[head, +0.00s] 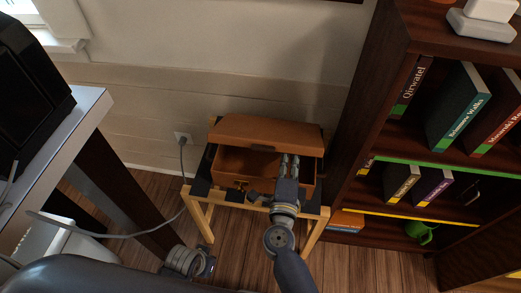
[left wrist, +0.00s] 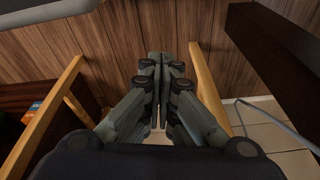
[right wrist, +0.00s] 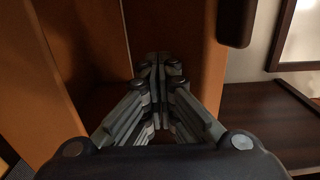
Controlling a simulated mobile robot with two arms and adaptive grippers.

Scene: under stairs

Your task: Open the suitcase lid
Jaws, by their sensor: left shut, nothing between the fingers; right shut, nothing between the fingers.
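The orange-brown suitcase rests on a small wooden stand (head: 199,212). Its lid (head: 265,132) is raised at the back, and the open body (head: 232,160) shows below it. How far the lid is tilted is hard to tell. My right gripper (head: 289,160) is shut and empty, with its fingertips at the right part of the opening, near the lid's lower edge; contact is unclear. Orange panels surround its fingers (right wrist: 157,62) in the right wrist view. My left gripper (head: 209,266) is shut and empty, low in front of the stand; its fingers (left wrist: 166,62) point between wooden bars.
A dark bookcase (head: 345,130) with books stands close on the right. A desk (head: 90,105) stands on the left. A grey cable (head: 150,228) runs from the wall socket (head: 183,138) past the stand. The wall is close behind the suitcase.

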